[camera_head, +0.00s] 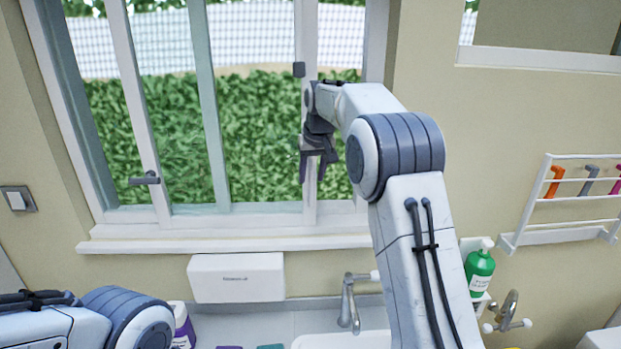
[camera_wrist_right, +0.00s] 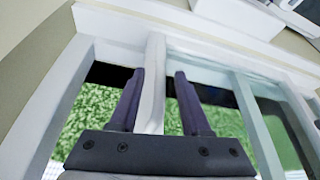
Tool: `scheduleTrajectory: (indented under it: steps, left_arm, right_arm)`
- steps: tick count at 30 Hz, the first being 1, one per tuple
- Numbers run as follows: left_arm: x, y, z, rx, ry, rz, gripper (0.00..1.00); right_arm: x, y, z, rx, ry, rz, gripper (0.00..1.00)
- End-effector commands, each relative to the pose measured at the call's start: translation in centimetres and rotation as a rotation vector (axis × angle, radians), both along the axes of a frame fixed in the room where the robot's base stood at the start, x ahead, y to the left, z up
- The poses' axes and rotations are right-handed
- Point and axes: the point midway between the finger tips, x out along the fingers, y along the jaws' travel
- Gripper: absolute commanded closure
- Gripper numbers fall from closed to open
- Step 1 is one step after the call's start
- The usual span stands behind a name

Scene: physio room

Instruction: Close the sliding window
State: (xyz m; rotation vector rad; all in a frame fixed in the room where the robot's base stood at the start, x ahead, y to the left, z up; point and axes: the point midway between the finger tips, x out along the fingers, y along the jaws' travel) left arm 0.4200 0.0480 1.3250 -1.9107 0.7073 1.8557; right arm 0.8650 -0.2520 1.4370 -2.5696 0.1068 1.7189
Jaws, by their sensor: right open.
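The sliding window (camera_head: 265,222) has a white frame and upright bars, with green hedge behind it. One white bar (camera_head: 133,95) at the left carries a dark handle (camera_head: 146,179). Another white bar (camera_head: 309,40) at the right has a small dark fitting (camera_head: 299,69). A pale green-tinted bar (camera_head: 205,100) stands between them. My right gripper (camera_head: 313,178) is open, fingers downward, at the right bar above the sill. In the right wrist view its fingers (camera_wrist_right: 159,76) stand either side of a white bar (camera_wrist_right: 152,95); contact cannot be told. My left gripper is out of view.
The sill (camera_head: 190,246) runs below the window, over a white box (camera_head: 236,277). Below are a tap (camera_head: 348,303) and sink (camera_head: 340,340). A green soap bottle (camera_head: 480,270) and a white rack (camera_head: 560,234) are at the right. My left arm is at lower left.

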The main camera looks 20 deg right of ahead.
Motion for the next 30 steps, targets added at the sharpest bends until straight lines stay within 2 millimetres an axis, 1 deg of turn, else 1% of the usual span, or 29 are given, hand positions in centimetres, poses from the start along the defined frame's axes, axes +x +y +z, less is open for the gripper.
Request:
scheduleTrajectory:
  steps: [1,3,7,11,17,18,20,21,22,30]
  left_arm:
    - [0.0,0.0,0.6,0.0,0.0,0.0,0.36]
    - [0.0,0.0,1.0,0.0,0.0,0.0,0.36]
    - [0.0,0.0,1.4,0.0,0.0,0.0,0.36]
    - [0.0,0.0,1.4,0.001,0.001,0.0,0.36]
    - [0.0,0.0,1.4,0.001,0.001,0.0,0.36]
    - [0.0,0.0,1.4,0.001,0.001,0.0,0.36]
    - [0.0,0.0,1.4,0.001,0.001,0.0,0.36]
    - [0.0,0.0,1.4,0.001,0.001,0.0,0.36]
    - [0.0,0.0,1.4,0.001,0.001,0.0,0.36]
    - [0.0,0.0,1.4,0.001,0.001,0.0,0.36]
  right_arm:
    - [0.2,0.0,-0.6,0.0,0.004,0.0,0.53]
    - [0.7,0.0,-1.5,0.001,0.003,0.001,0.53]
    - [1.1,0.0,-2.6,0.001,0.001,0.001,0.53]
    - [1.3,0.0,-3.1,0.0,-0.001,0.001,0.53]
    - [1.3,0.0,-3.2,0.0,-0.001,0.001,0.53]
    - [1.3,-0.1,-3.2,0.0,-0.001,0.001,0.6]
    - [1.3,-0.1,-3.2,0.0,-0.001,0.001,0.83]
    - [1.3,-0.1,-3.1,0.0,-0.001,0.0,0.99]
    - [1.3,-0.1,-3.1,0.0,-0.001,0.0,1.0]
    - [1.3,0.0,-3.1,0.001,-0.001,0.0,1.0]
